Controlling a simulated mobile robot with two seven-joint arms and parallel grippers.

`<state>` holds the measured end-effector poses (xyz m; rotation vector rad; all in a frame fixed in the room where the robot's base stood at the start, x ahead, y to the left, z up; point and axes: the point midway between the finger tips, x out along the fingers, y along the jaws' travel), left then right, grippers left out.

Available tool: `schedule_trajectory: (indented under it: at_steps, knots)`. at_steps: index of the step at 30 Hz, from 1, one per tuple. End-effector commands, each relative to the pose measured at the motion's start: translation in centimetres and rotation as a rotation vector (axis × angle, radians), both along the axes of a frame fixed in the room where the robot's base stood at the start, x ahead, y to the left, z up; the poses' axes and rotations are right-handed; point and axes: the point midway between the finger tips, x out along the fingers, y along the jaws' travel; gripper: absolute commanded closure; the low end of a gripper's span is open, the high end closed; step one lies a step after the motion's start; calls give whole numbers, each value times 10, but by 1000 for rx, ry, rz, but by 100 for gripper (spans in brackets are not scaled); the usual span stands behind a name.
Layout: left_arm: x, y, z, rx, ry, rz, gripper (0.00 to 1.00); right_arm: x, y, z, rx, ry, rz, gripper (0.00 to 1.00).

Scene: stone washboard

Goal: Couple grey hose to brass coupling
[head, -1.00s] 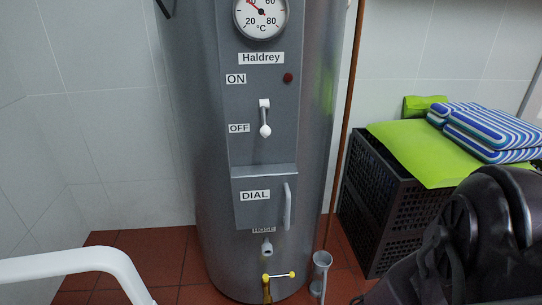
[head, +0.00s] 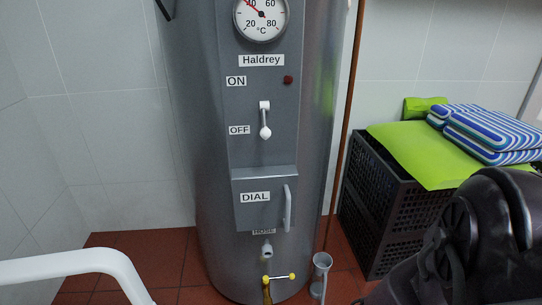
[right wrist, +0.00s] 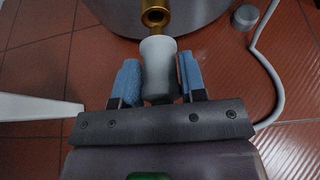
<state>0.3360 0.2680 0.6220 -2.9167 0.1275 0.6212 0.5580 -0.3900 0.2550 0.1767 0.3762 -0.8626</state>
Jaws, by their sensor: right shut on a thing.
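The brass coupling (right wrist: 155,15) is at the top of the right wrist view, its round opening facing my right gripper. My right gripper (right wrist: 159,80) has blue finger pads and is shut on the pale grey end of the grey hose (right wrist: 158,56). This end is in line with the coupling and just short of it in the picture; I cannot tell whether they touch. In the head view, brass (head: 267,294) shows below a yellow-ended handle at the tank's foot. My right gripper is hidden there, and my left gripper is not in view.
The grey tank (head: 215,200) stands on red tiles, with a grey spout (head: 267,250) under its HOSE label. A grey cup-like piece (head: 321,263) stands beside it. A black crate (head: 385,215) with a green sheet and striped cushions (head: 490,135) is to the right.

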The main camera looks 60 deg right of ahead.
Motion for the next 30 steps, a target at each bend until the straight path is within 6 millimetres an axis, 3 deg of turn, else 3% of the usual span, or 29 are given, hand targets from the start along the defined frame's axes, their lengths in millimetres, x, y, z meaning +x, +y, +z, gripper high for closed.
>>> schedule_trajectory:
  at_steps: [30]
  knots:
    - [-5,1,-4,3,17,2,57,10,-13,0,-2,0,-1,95]
